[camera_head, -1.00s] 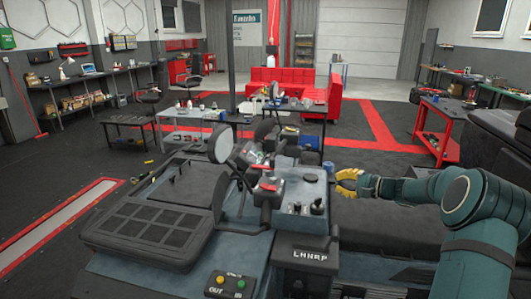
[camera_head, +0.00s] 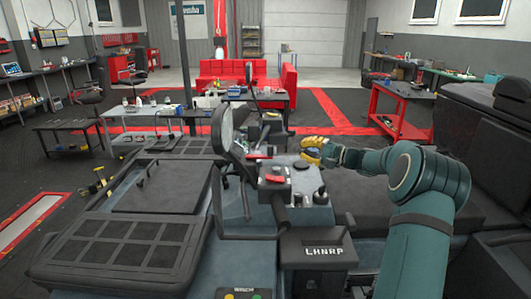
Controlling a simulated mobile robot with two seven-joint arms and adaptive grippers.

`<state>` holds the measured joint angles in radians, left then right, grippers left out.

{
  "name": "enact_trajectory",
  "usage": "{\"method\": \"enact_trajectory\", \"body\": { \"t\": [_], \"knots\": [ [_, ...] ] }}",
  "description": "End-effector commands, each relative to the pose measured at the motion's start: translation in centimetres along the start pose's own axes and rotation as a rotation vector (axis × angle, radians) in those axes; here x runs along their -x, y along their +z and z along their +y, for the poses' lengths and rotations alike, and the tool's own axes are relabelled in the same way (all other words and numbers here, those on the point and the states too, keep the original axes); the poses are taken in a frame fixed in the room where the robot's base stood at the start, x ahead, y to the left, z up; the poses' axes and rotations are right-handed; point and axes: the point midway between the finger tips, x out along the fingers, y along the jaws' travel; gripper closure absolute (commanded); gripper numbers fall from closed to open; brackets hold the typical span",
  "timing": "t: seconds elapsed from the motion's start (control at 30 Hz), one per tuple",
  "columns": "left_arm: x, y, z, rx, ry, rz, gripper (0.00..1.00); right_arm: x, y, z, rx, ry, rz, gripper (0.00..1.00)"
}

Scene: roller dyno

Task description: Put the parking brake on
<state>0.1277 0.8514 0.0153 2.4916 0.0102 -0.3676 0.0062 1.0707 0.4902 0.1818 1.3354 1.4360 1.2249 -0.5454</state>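The vehicle's control console (camera_head: 300,184) stands in the middle of the head view, with several black knobs on top. A red handle (camera_head: 272,179) lies on its left part; I cannot tell for sure whether this is the parking brake. My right gripper (camera_head: 310,151), with yellow fingers, is at the far right edge of the console top, beyond the knobs and apart from the red handle. The fingers are small and seen from behind, so their opening is unclear. I see nothing held in them. My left gripper is out of view.
A dark seat surface (camera_head: 385,200) lies under my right arm. A red cart (camera_head: 402,110) stands farther back right.

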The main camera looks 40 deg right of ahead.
Motion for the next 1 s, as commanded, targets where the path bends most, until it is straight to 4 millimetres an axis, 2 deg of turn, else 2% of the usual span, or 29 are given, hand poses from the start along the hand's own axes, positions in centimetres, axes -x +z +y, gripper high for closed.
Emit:
{"method": "enact_trajectory", "body": {
  "t": [0.47, 0.57, 1.0],
  "knots": [
    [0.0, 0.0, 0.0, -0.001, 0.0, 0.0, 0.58, -0.6, 0.0, 0.0, 0.0, 0.0, -0.001, 1.0],
    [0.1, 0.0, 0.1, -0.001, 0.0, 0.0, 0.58, -1.7, 0.1, 0.0, 0.0, -0.001, -0.003, 1.0],
    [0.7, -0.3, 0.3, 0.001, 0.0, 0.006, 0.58, -9.3, 0.1, 0.0, -0.001, 0.0, -0.003, 1.0]
  ]
}}
